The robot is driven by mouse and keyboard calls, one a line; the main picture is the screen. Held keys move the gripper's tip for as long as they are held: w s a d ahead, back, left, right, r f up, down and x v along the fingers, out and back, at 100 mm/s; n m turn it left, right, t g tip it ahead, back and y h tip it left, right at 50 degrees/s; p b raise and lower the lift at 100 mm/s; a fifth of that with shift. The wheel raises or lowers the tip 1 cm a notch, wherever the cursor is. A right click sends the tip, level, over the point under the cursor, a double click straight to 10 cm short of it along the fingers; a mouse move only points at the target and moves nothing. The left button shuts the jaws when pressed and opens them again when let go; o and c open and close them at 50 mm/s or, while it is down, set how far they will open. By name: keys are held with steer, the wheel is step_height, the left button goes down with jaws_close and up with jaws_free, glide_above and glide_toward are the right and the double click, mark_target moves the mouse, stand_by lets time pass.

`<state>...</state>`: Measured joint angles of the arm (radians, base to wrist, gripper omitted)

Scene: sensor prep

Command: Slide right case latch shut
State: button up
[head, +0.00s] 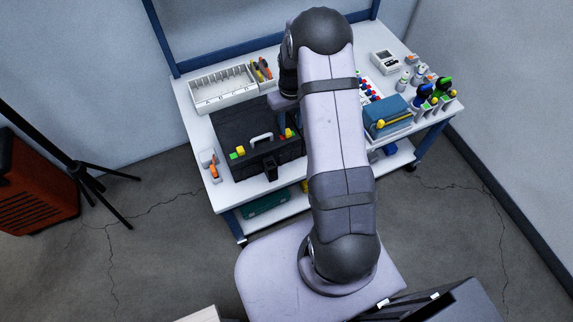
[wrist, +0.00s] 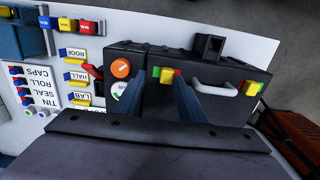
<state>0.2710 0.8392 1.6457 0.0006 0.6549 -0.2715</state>
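The black case (head: 228,118) stands on the workbench, with a pale handle between two yellow latches. The right latch (wrist: 167,76) is a yellow slider with green on its left and red on its right in the wrist view. In the head view the right latch (head: 288,133) sits beside my arm. My gripper (wrist: 168,84) has its two fingers apart, one on each side of the right latch's slider; contact cannot be told. The head view mostly hides the gripper behind my arm. The left latch (wrist: 250,88) shows yellow with red and green beside it.
The handle (wrist: 215,88) rises between the latches. A white divided tray (head: 222,87) stands behind the case. A blue box (head: 386,116) and several bottles are on the right of the bench. Colored parts on a labelled white board (wrist: 75,60) lie beside the case.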

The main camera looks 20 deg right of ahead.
step_height(320, 180, up, 6)
steer(key=s+a+f+m+g, duration=0.2)
steer(key=s+a+f, duration=0.15)
steer(key=s, duration=0.55)
steer(key=s+a+r+g, duration=0.1)
steer(key=s+a+r, duration=0.1)
steer(key=s, duration=0.4)
steer(key=s+a+r, duration=0.2)
steer(key=s, duration=0.3)
steer(key=s+a+r+n+t+p, duration=0.1)
steer(key=s+a+r+t+p, duration=0.1)
steer(key=r, duration=0.8)
steer(key=shift+s+a+n+t+p, duration=0.2)
steer(key=shift+a+n+t+p, duration=0.3)
steer(key=shift+a, duration=0.6)
